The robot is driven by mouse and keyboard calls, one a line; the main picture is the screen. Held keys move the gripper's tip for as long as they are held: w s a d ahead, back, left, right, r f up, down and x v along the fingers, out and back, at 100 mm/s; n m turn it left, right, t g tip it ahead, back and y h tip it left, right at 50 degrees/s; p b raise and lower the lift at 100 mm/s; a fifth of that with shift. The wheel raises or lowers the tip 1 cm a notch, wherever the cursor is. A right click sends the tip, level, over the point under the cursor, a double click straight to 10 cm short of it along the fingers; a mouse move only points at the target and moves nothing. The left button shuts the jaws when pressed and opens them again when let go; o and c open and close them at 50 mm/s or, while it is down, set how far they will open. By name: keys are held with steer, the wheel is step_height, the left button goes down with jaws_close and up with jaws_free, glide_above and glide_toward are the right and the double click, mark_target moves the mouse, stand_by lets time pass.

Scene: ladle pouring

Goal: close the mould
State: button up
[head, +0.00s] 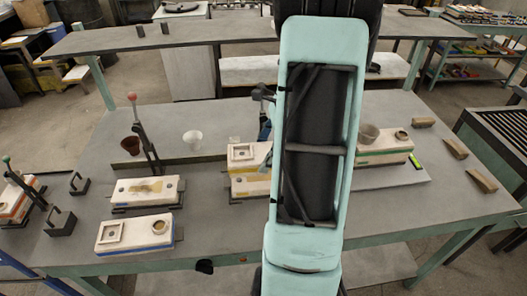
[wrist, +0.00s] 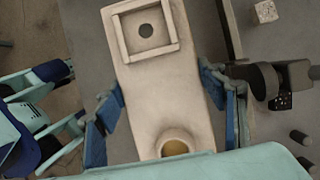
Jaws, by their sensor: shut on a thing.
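In the wrist view my gripper (wrist: 165,110) has its blue fingers on both long sides of a pale mould block (wrist: 155,80). The block has a raised square frame with a dark hole at one end and a round cup at the other. In the head view my arm hides much of this centre block (head: 242,152). Below it is a pale block with yellowish marks (head: 252,187); I cannot tell whether the two touch. To the left, a pale mould half with a tan patch (head: 146,186) lies open on a dark base beside a red-knobbed lever.
A blue-striped block (head: 128,231) lies at the front left. A green-striped mould (head: 385,150) stands right of my arm. Wooden wedges (head: 455,148) lie at the right; the front right table is clear.

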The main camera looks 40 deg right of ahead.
steer(key=shift+f+b, duration=1.85)
steer(key=shift+f, duration=0.55)
steer(key=shift+f, duration=0.55)
steer(key=o, duration=1.9)
steer(key=shift+o, duration=1.2)
steer(key=shift+s+f, duration=0.1)
steer(key=v, duration=1.2)
